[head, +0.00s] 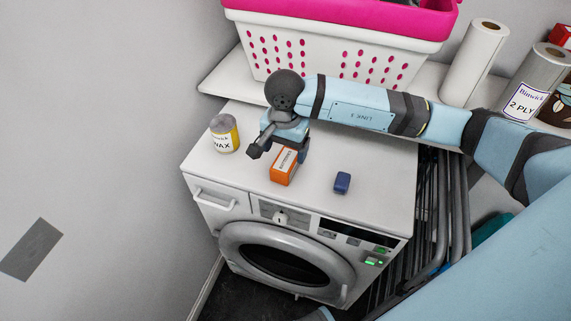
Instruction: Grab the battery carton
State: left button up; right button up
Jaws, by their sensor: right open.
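The battery carton (283,167) is a small orange box with a white label. It stands on top of the white dryer (380,195), near the front edge. My right gripper (279,151) is open at the carton's back end, pointing down. One dark finger shows to the left of the carton and the other is at its right rear. I cannot tell whether either finger touches the carton. The gripper and wrist hide part of the dryer top behind it. My left gripper is not in view.
A yellow wax tin (224,134) stands left of the gripper. A small blue block (342,183) lies to the right of the carton, with free room between. A white-and-pink basket (330,55) and paper rolls (473,62) stand on the shelf behind.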

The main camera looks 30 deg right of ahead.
aim_at(286, 160)
notch_tip(286, 160, down, 5)
jog(key=shift+s+d+r, duration=0.1)
jog(key=shift+r, duration=0.05)
jog(key=shift+c, duration=0.2)
jog(key=c, duration=1.1)
jog(key=shift+r, duration=0.2)
